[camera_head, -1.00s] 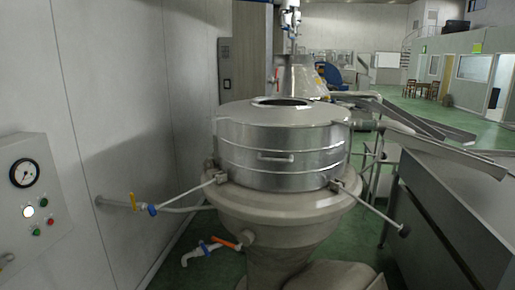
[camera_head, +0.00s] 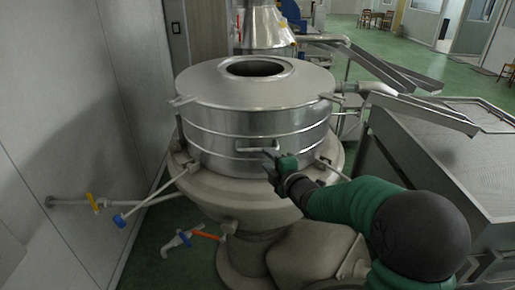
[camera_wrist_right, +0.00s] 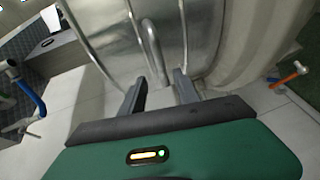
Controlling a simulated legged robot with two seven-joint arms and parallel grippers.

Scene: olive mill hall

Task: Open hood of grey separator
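The grey separator (camera_head: 245,195) stands in front of me. Its round steel hood (camera_head: 215,140) sits level on the base, with a dark opening in the top. A horizontal bar handle (camera_head: 257,147) is on the hood's front side. My right gripper (camera_head: 269,159) is at the handle's right end, coming in from the lower right. In the right wrist view, my gripper's two fingers (camera_wrist_right: 160,88) are apart, with the handle (camera_wrist_right: 152,48) just ahead, roughly between the fingertips. I cannot tell whether they touch it. My left gripper is not in view.
Clamp rods with knobs, one a blue knob (camera_head: 119,221), stick out around the base. A metal tank (camera_head: 450,160) stands close on the right. A wall is on the left.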

